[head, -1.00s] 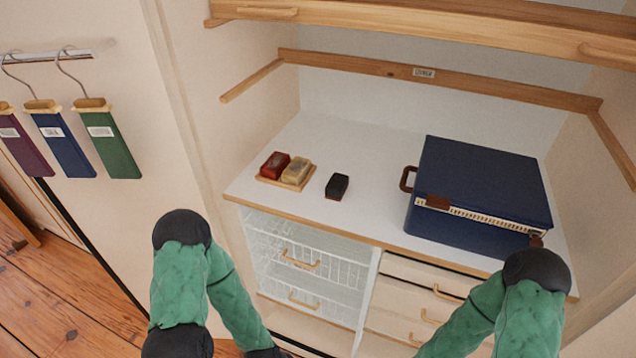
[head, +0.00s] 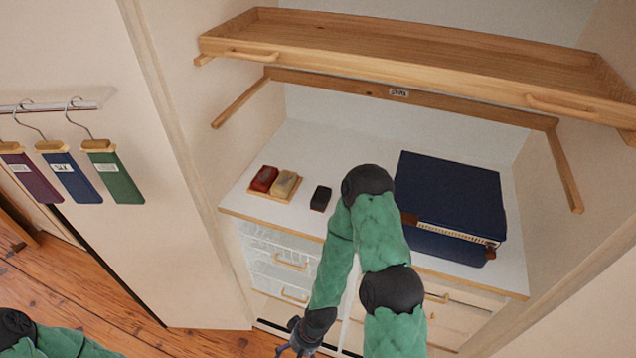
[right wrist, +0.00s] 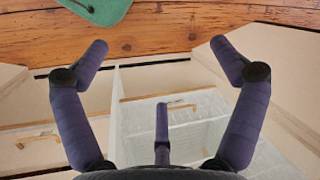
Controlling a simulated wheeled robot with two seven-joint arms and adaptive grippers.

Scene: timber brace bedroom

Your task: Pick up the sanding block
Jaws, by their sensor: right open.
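A small dark block (head: 320,198) lies on the white countertop (head: 320,150). To its left, a red block (head: 264,178) and a tan block (head: 284,184) sit side by side on a small wooden tray (head: 268,196). I cannot tell from markings which is the sanding block. My right gripper (head: 298,342) hangs low in front of the cabinet, below the countertop and apart from the blocks. In the right wrist view its fingers (right wrist: 160,48) are spread and empty. My left gripper is out of view.
A blue case (head: 450,195) stands on the counter's right, partly behind my right arm. A wooden shelf tray (head: 400,55) overhangs the counter. Wire drawers (head: 275,260) are below. Hanging colour samples (head: 115,178) are at the left.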

